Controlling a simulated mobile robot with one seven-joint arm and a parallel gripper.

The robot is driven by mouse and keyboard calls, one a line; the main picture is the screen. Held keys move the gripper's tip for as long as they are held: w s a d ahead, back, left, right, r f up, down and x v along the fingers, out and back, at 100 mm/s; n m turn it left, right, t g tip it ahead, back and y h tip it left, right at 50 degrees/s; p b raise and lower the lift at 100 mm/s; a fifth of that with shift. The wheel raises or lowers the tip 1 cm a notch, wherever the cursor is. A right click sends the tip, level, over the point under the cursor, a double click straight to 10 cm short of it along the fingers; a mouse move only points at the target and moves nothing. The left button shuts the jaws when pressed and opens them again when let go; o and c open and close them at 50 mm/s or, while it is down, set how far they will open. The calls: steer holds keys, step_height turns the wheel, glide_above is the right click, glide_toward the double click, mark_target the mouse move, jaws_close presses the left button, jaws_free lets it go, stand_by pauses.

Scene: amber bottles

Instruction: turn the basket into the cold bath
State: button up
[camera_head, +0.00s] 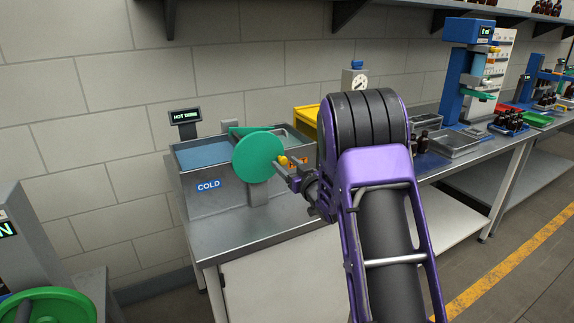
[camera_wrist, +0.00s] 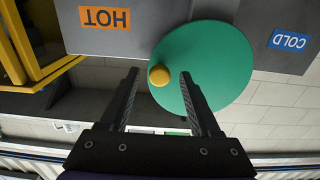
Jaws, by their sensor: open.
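The grey twin bath (camera_head: 238,193) stands on a steel bench, with a blue COLD label (camera_head: 208,185) on its left half. In the wrist view, which is upside down, a HOT label (camera_wrist: 105,18) and the COLD label (camera_wrist: 290,40) both show. A green disc (camera_head: 258,157) with a yellow knob (camera_head: 283,160) near its rim is on the bath's front; both show in the wrist view, disc (camera_wrist: 225,65) and knob (camera_wrist: 159,75). My gripper (camera_wrist: 159,73) is open, its fingertips on either side of the knob, with gaps. The basket is not clearly visible; a green piece (camera_head: 243,129) shows behind the disc.
A small display (camera_head: 185,117) reading HOT stands behind the bath. A yellow frame (camera_head: 306,122) is right of the bath, partly behind my arm. Steel trays (camera_head: 455,143) and dark bottles (camera_head: 510,120) stand further right. The bench front left of my arm is clear.

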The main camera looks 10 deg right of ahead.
steer(key=shift+c, duration=0.3)
jaws_close()
stand_by(1.2)
